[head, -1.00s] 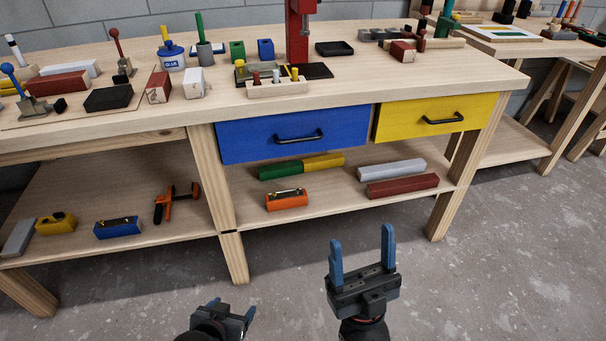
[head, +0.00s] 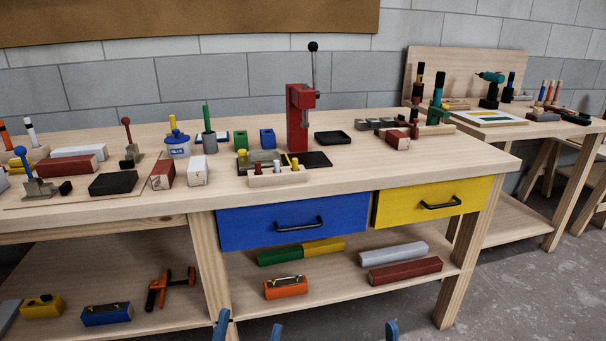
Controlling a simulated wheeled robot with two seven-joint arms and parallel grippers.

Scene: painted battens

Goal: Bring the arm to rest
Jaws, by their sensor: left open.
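My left gripper (head: 249,331) shows at the bottom edge of the head view as two blue fingertips with a clear gap between them. It is open, with nothing seen between the tips. My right gripper (head: 392,331) shows only as one blue fingertip at the bottom edge, further right. Its other finger and body are out of the picture. Both grippers appear in front of the workbench (head: 400,168), low in the view. The rest of both arms is hidden below the frame.
The bench has a blue drawer (head: 262,228) and a yellow drawer (head: 402,204), both shut. A red press (head: 298,115) and many small items stand on top. The lower shelf holds bars, an orange block (head: 286,290) and a clamp (head: 160,290). Floor (head: 520,290) is free at right.

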